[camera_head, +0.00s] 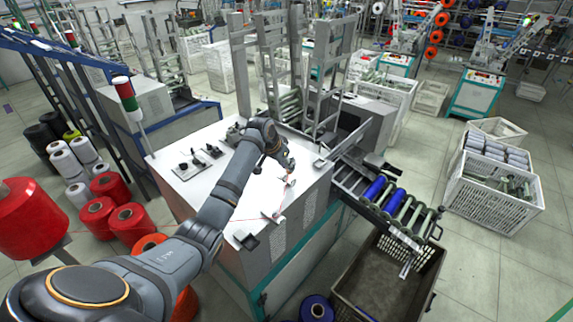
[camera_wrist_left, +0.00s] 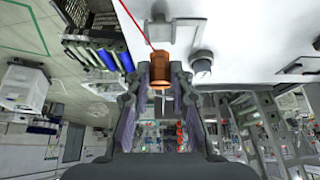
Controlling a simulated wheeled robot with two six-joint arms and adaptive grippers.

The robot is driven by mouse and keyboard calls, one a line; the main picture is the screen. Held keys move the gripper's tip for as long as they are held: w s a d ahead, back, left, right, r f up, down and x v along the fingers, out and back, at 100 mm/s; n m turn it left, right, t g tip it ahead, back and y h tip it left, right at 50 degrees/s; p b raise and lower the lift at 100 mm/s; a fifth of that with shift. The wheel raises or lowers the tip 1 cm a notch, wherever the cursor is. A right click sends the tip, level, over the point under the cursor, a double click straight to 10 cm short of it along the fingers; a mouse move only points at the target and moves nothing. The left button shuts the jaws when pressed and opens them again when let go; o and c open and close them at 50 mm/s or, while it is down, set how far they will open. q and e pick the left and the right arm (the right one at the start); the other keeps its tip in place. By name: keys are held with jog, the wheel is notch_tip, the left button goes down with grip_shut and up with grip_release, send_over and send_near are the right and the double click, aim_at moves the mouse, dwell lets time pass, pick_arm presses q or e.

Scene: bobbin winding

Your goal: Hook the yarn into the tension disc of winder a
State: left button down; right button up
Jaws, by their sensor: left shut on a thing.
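My left gripper (camera_head: 287,163) is over the white top of the winder (camera_head: 215,141). In the left wrist view its fingers (camera_wrist_left: 159,92) are closed around a small orange cylinder-like piece (camera_wrist_left: 160,72). A thin red yarn (camera_wrist_left: 140,24) runs from this piece up and left. In the head view, small white fittings stand on the winder top, one near the gripper (camera_head: 290,181) and one nearer the front (camera_head: 275,217). A round grey-and-white knob (camera_wrist_left: 202,64) shows just right of the orange piece, apart from it; I cannot tell whether it is the tension disc. My right gripper is not in view.
Dark fittings (camera_head: 196,162) sit on the winder top's left part. A rack with blue and green rollers (camera_head: 376,188) lies to the right, above a grey crate (camera_head: 385,285). Red yarn cones (camera_head: 108,186) stand on the left.

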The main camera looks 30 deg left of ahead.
pick_arm(q)
jog(key=shift+f+b, duration=0.6)
jog(key=shift+f, duration=1.1)
jog(key=shift+w, duration=0.15)
jog(key=shift+w+d+r+b, duration=0.1)
jog(key=shift+w+d+b, duration=0.1)
jog(key=shift+w+b, duration=0.45)
jog(key=shift+w+d+r+b, duration=0.15)
jog(key=shift+w+b, duration=0.15)
jog(key=shift+w, duration=0.6)
jog(key=shift+w+d+f+b, duration=0.1)
jog(key=shift+w+d+b, duration=0.1)
jog(key=shift+w+b, duration=0.45)
jog(key=shift+w, duration=0.2)
jog(key=shift+r, duration=0.15)
jog(key=r+p, duration=0.2)
jog(key=r, duration=0.1)
jog(key=r+p, duration=0.1)
jog(key=p, duration=0.1)
jog(key=shift+w+d+r, duration=0.1)
jog(key=shift+w+r, duration=0.15)
jog(key=shift+w, duration=0.15)
